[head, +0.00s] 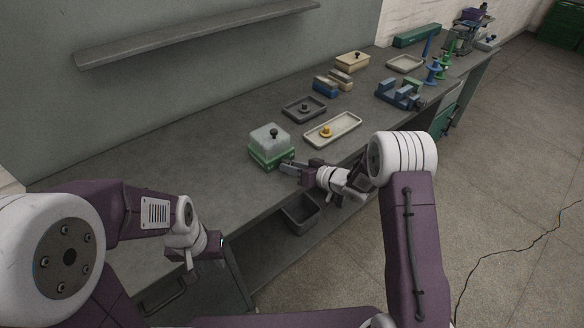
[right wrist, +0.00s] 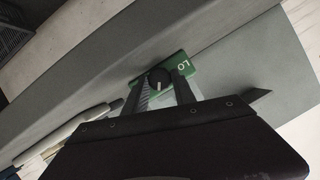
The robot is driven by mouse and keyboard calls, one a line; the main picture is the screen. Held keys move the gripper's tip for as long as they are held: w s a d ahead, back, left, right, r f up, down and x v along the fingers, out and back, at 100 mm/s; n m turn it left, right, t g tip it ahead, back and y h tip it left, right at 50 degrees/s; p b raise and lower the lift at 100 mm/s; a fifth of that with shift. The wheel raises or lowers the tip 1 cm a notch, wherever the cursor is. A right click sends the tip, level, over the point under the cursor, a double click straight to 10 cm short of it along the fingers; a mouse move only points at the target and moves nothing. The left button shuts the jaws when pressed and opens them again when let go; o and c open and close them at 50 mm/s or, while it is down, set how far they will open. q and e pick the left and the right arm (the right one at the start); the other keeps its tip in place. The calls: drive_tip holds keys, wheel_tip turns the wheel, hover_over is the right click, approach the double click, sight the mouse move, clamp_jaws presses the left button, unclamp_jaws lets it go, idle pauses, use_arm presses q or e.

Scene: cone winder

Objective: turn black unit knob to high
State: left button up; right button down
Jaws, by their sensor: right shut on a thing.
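A green unit (head: 268,157) with a pale translucent cover and a black top knob (head: 274,132) stands near the table's front edge. My right gripper (head: 287,166) is at its front right side. In the right wrist view, my right gripper (right wrist: 160,88) is shut on a round black knob (right wrist: 158,77) with a short white pointer line. The knob sits on a green panel (right wrist: 181,65) marked "LO". The line points down in that view, away from the "LO" mark. My left gripper (head: 212,245) is low at the left, apart from the unit; its fingers are unclear.
A dark tray (head: 289,111) and a cream tray (head: 347,133) with a yellow piece (head: 326,131) lie behind and right of the unit. Blue blocks (head: 398,97) stand further right. A grey bin (head: 302,225) is below the table edge. The tabletop left of the unit is clear.

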idle(0.3)
drive_tip(key=c, duration=1)
unclamp_jaws()
drive_tip(key=shift+c, duration=0.2)
drive_tip(key=shift+d, duration=0.1)
drive_tip(key=b+v, duration=0.8)
drive_tip(key=v, duration=0.1)
